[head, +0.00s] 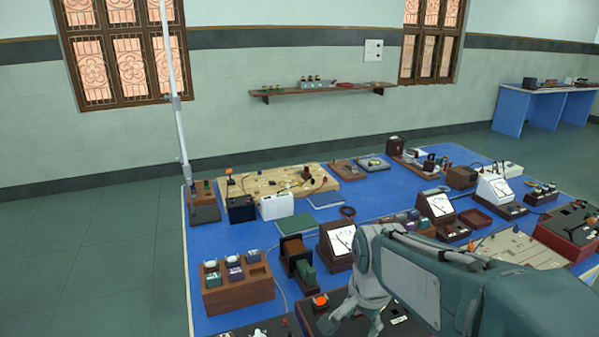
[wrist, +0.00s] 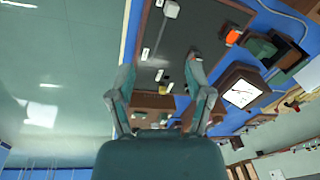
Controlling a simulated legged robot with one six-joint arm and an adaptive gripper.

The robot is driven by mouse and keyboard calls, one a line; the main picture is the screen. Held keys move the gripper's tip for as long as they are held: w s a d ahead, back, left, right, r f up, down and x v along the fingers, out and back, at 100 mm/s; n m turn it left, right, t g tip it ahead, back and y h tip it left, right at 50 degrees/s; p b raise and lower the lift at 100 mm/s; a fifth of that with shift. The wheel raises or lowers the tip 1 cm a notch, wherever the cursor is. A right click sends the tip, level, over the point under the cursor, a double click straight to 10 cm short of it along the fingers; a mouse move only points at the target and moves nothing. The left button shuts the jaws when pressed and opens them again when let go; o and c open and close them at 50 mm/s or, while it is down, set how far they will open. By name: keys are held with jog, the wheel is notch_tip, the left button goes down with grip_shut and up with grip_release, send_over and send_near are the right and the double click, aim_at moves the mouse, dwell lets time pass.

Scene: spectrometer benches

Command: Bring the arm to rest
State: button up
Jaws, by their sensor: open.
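My arm reaches in from the lower right of the head view, grey-green, bent over the near part of the blue bench (head: 225,240). My gripper (head: 352,322) hangs at its end, pointing down, partly cut off by the bottom edge. In the wrist view my gripper (wrist: 160,74) shows two fingers spread apart with nothing between them. A dark panel (wrist: 182,48) with small switches and an orange knob (wrist: 233,37) lies beyond the fingertips. I cannot tell how far the fingertips are above it.
A thin pole (head: 175,85) rises at the bench's far left corner. Open floor (head: 90,260) lies left of the bench.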

jog(key=s+d+r+n+t, duration=0.2)
jog(key=s+n, duration=0.3)
jog(key=s, duration=0.1)
jog(key=s+d+r+n+t, duration=0.1)
jog(key=s+r+n+t, duration=0.1)
jog(key=s, duration=0.4)
jog(key=r+n, duration=0.1)
jog(key=n, duration=0.1)
jog(key=shift+s+d+r+n, duration=0.35)
jog(key=shift+s+d+n, duration=0.05)
